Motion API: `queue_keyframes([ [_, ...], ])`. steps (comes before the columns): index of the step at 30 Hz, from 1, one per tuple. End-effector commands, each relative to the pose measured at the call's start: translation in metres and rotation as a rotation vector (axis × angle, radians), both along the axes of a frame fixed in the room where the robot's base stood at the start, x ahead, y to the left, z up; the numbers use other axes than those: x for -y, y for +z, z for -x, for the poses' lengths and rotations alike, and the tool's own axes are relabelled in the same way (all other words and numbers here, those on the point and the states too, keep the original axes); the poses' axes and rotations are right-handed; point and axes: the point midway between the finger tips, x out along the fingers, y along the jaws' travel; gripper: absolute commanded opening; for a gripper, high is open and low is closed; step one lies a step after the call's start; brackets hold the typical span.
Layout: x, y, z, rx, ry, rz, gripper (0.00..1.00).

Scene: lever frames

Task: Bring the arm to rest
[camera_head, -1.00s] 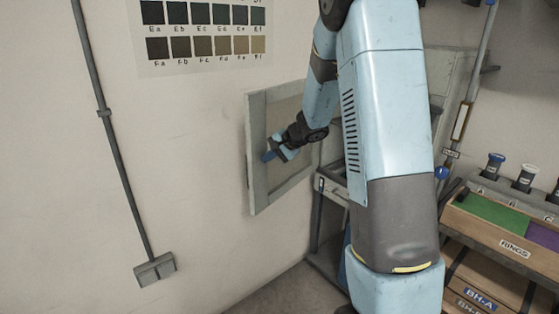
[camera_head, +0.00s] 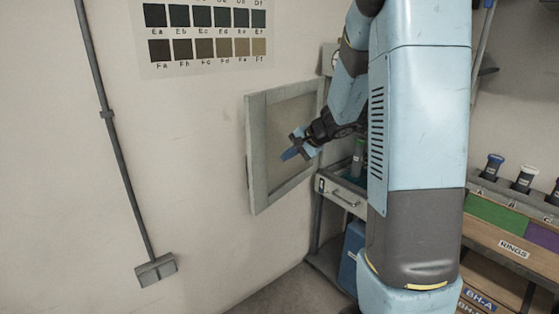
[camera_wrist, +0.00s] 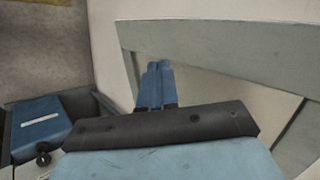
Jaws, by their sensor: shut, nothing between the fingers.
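My gripper (camera_head: 290,153) is at the middle of the head view, in front of a grey-framed panel (camera_head: 257,193) that stands out from the wall like an open door. Its blue fingers are together with nothing between them. In the wrist view, my gripper (camera_wrist: 158,72) points toward the panel's pale frame (camera_wrist: 210,48). I cannot tell whether the fingertips touch the panel. My arm comes down from the top of the head view and hides part of the cabinet behind it.
A frame with a drawer (camera_head: 342,192) stands right of the panel. A blue box (camera_head: 352,255) sits low there, and a blue box (camera_wrist: 40,125) shows in the wrist view. A RINGS bin (camera_head: 513,247) and capped bottles (camera_head: 524,178) are at right. A conduit (camera_head: 110,145) runs down the wall.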

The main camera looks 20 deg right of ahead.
Motion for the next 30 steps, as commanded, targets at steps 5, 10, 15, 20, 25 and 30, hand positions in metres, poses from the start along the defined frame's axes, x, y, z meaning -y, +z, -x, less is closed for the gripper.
queue_keyframes([
  [5,0.013,0.020,0.016,0.003,-0.001,0.002,0.00],
  [10,0.020,0.030,0.025,0.002,-0.003,0.000,0.00],
  [15,0.022,0.032,0.028,0.000,-0.002,0.000,0.00],
  [20,0.014,0.042,0.040,0.005,0.031,0.019,0.00],
  [25,-0.008,0.066,0.077,0.016,0.134,0.089,0.00],
  [30,-0.026,0.088,0.124,0.025,0.244,0.190,0.00],
])
